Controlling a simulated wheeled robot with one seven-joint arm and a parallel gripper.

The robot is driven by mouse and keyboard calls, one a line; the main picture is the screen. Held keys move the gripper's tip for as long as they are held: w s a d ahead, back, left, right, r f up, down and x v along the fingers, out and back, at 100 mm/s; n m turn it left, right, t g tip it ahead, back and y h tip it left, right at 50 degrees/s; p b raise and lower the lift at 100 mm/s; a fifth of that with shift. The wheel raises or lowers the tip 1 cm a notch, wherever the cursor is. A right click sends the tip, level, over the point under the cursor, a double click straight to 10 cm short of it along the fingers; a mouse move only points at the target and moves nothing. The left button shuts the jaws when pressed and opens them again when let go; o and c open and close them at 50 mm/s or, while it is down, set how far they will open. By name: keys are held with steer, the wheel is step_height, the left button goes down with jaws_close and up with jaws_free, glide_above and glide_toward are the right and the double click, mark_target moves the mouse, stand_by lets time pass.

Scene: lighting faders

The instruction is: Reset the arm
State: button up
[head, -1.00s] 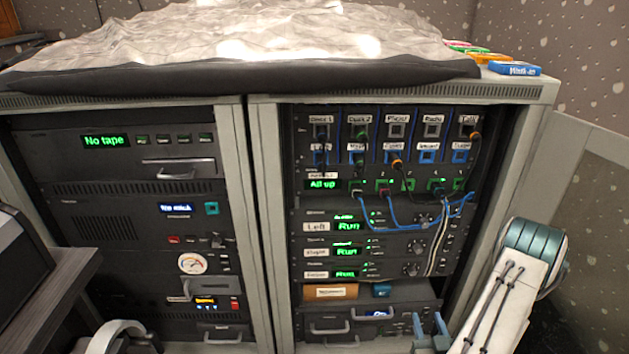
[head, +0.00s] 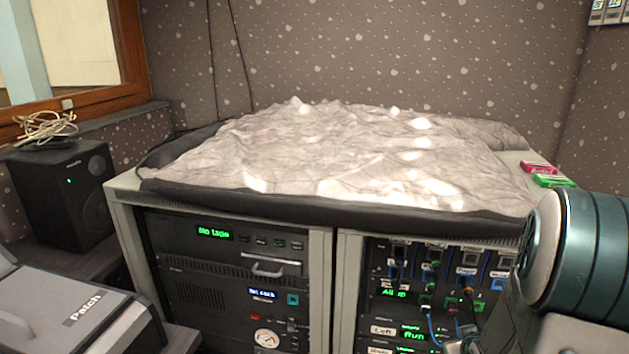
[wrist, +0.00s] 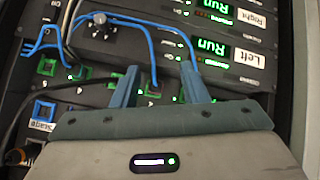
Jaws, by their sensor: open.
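My arm (head: 585,255) fills the lower right of the head view, in front of the right rack. My gripper (wrist: 160,80) shows in the wrist view with its two blue fingers apart. It is open, and nothing is held between the fingers. The fingers are in front of the right rack's patch row, where a blue cable (wrist: 152,50) runs between them. I cannot tell whether they touch the cable or panel.
A black speaker (head: 65,195) stands at left, and a case labelled Patch (head: 80,310) at lower left. Pink (head: 538,167) and green (head: 553,181) labels lie at the right rear.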

steer(key=s+a+r+g+y+p, duration=0.1)
steer(key=s+a+r+p, duration=0.3)
steer(key=r, duration=0.6)
steer(key=s+a+r+g+p, duration=0.3)
steer(key=s+a+r+p, duration=0.2)
steer(key=a+r, duration=0.3)
steer(key=s+a+r+m+g+y+p, duration=0.1)
steer(key=s+a+r+p, duration=0.4)
steer(key=r, duration=0.7)
steer(key=shift+s+a+g+y, duration=0.3)
steer(key=shift+s+a+g, duration=0.2)
steer(key=shift+s+a, duration=0.5)
steer(key=shift+s+d, duration=0.1)
steer(key=shift+d, duration=0.05)
steer(key=shift+c, duration=0.4)
